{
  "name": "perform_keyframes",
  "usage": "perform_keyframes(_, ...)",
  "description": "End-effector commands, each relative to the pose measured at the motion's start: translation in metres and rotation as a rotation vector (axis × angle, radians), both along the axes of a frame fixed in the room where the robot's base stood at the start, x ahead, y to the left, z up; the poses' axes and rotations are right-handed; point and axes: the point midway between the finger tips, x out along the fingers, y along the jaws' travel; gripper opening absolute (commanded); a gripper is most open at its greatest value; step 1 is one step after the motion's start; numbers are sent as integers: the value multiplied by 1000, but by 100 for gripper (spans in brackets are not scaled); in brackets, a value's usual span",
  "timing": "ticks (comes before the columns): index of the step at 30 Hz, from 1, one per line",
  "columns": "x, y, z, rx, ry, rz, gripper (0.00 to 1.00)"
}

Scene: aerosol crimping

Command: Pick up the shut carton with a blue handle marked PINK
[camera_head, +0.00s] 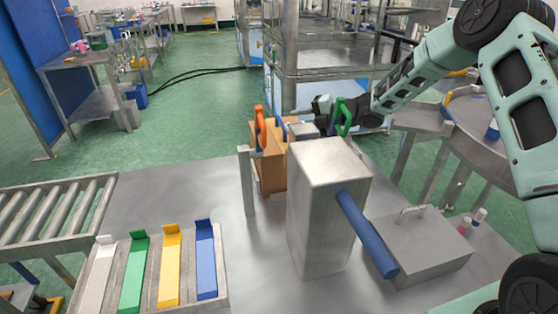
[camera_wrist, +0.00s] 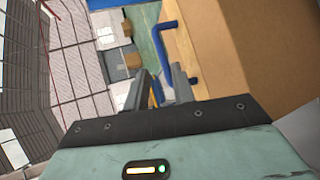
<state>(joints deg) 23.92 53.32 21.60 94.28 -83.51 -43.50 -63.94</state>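Brown cartons (camera_head: 272,170) stand in a row behind a tall metal block, which hides most of them. An orange handle (camera_head: 260,126), a blue handle (camera_head: 279,130) and a green handle (camera_head: 342,118) rise from the row. In the wrist view a blue handle (camera_wrist: 165,38) stands on the edge of a large brown carton (camera_wrist: 245,40), just beyond my fingertips. I cannot read any marking. My gripper (camera_wrist: 162,82) appears open with a gap between its fingers. It does not visibly hold the handle. In the head view my wrist (camera_head: 370,115) is beside the green handle.
The tall metal block (camera_head: 322,215) with a blue lever (camera_head: 365,235) stands at the table's middle. A low metal box (camera_head: 420,245) is to its right. A tray with white, green, yellow and blue strips (camera_head: 206,262) lies at front left, beside a roller conveyor (camera_head: 50,215).

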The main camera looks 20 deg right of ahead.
Motion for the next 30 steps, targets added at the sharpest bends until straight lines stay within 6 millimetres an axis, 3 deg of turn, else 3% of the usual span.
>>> perform_keyframes(19,40,49,-25,1,1,1,25)
perform_keyframes(29,44,54,-29,1,-1,0,25)
perform_keyframes(30,44,54,-29,1,-1,0,14)
